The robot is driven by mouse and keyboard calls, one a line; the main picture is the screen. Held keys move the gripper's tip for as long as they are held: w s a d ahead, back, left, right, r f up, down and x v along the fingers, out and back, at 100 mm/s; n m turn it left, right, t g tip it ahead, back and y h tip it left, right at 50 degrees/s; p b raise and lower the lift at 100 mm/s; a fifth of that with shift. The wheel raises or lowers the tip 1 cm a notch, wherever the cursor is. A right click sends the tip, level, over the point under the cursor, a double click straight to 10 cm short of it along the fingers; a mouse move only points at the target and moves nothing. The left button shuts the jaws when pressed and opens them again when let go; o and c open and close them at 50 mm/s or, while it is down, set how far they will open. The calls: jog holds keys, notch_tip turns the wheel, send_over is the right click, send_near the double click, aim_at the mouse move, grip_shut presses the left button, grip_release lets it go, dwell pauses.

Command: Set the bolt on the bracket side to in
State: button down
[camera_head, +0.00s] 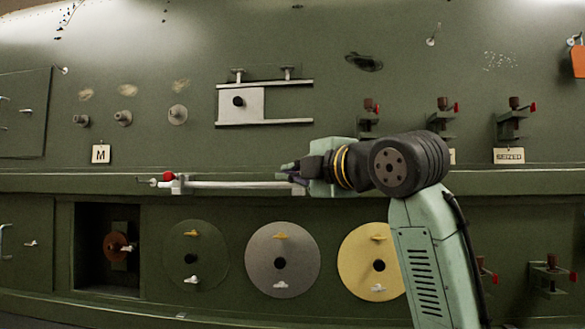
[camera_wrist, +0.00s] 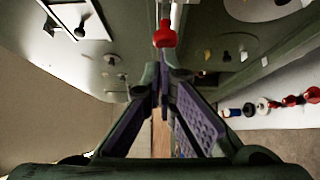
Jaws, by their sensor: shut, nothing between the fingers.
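A long pale rod (camera_head: 235,185) with a red knob (camera_head: 168,177) lies level along the ledge, with a pale bracket (camera_head: 181,184) near its left end. I take this rod for the bolt, but cannot tell for certain. My gripper (camera_head: 287,170) is at the rod's right end, in front of the ledge, pointing left. It hides that end. In the wrist view my gripper (camera_wrist: 161,76) is shut and empty, and the red knob (camera_wrist: 165,34) shows beyond the fingertips. I cannot tell whether the fingers touch the rod.
A latch plate (camera_head: 240,103) is on the panel above. Below are a green disc (camera_head: 206,258), a grey disc (camera_head: 262,268) and a yellow disc (camera_head: 358,270). Several red-tipped clamps (camera_head: 443,113) stand to the right, one above a "SEIZED" label (camera_head: 508,156). The ledge (camera_head: 100,184) runs across.

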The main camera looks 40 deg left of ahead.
jog(key=w, duration=0.1)
jog(key=w+a, duration=0.1)
jog(key=shift+w+a, duration=0.25)
jog(key=shift+w, duration=0.15)
